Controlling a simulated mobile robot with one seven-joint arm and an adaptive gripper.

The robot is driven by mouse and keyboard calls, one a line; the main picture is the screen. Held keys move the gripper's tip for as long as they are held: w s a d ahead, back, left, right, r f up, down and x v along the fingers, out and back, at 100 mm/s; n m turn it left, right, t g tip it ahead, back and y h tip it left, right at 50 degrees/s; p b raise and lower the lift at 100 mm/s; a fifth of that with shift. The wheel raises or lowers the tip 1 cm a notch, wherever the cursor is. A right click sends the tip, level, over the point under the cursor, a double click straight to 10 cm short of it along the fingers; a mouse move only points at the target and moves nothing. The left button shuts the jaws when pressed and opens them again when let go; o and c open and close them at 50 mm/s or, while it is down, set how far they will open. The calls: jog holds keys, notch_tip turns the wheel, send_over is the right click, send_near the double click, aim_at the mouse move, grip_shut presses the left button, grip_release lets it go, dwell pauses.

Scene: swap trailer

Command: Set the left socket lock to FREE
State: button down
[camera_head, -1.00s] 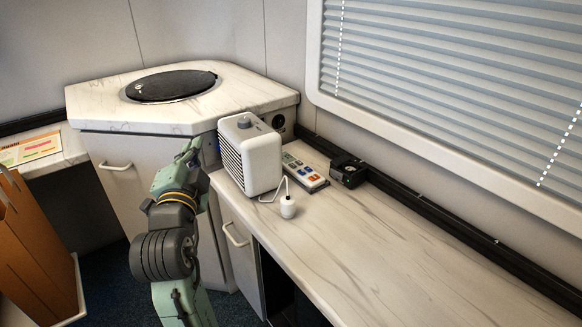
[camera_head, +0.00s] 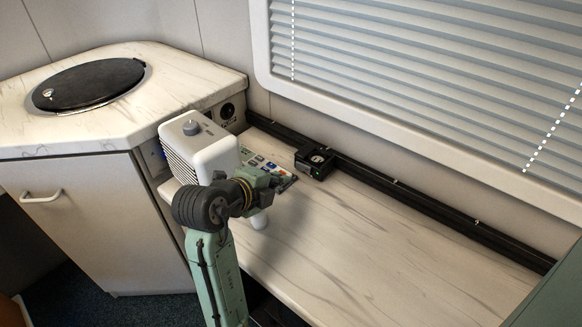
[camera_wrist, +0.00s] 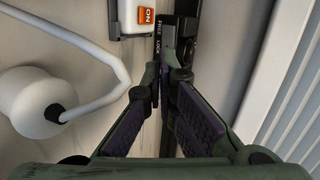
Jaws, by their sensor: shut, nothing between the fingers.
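The socket lock sits on a black box (camera_head: 316,163) on the counter against the black wall rail. In the wrist view the black box (camera_wrist: 187,28) carries the words FREE and LOCK on a narrow strip; I cannot tell which one is set. My gripper (camera_head: 292,183) is shut and empty, low over the counter just in front of the box. In the wrist view its fingertips (camera_wrist: 158,78) are together just below the lettering. I cannot tell whether they touch the box.
A white heater (camera_head: 200,145) stands left of my gripper. A white strip with coloured switches (camera_head: 262,165) lies beside the box; its orange ON switch (camera_wrist: 146,16) shows up close. A white plug with a cord (camera_wrist: 38,100) lies nearby. The counter's right side (camera_head: 400,220) is clear.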

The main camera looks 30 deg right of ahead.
aim_at(297, 185)
jog(key=shift+s, duration=0.15)
jog(key=shift+d, duration=0.1)
jog(key=shift+d+f, duration=0.2)
jog(key=shift+d, duration=0.05)
jog(key=p+x, duration=0.2)
jog(key=x, duration=0.7)
jog(key=shift+w, duration=0.3)
